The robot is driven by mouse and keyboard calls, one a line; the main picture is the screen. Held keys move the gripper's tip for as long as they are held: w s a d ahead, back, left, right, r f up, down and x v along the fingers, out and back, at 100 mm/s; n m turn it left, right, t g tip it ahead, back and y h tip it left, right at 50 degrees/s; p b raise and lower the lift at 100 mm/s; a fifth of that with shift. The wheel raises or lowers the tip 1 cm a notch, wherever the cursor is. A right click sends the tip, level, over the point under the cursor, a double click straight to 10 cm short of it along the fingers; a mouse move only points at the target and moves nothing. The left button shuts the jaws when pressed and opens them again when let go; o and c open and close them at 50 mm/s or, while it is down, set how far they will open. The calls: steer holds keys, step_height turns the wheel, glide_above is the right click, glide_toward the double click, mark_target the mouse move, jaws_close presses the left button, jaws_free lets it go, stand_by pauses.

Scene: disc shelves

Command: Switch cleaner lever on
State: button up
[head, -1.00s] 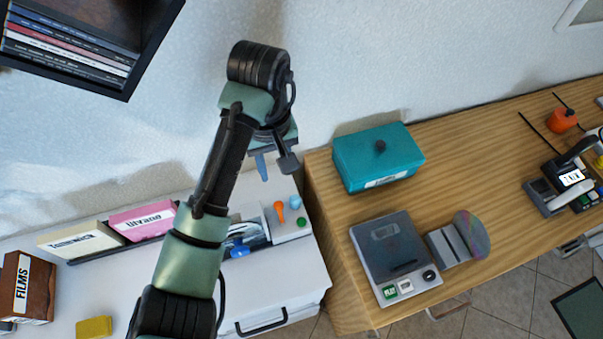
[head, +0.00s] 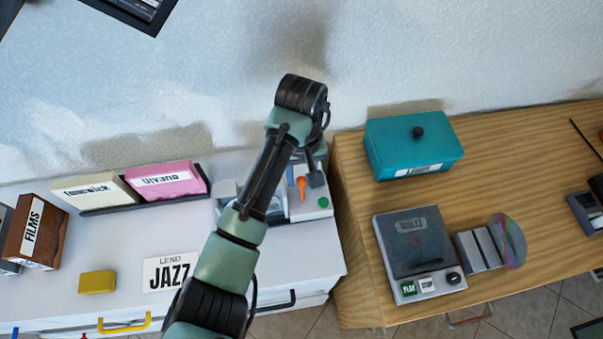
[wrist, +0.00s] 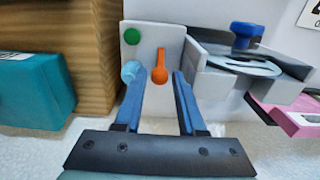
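The cleaner (head: 309,210) is a pale grey unit on the white cabinet, partly hidden by my arm. Its orange lever (head: 301,187) and green button (head: 323,202) show. The lever appears between the fingertips; I cannot tell if anything touches. In the head view, my gripper (head: 303,176) is above the cleaner's back part.
A grey cradle (wrist: 245,82) with a disc-like piece and a dark blue knob (wrist: 247,33) is beside the panel. A teal box (head: 413,143) and a player (head: 415,255) stand on the wooden table (head: 355,215). Pink (head: 167,180) and cream (head: 95,192) cases stand left.

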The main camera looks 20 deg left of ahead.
steer(key=shift+f, duration=0.1)
jaws_close()
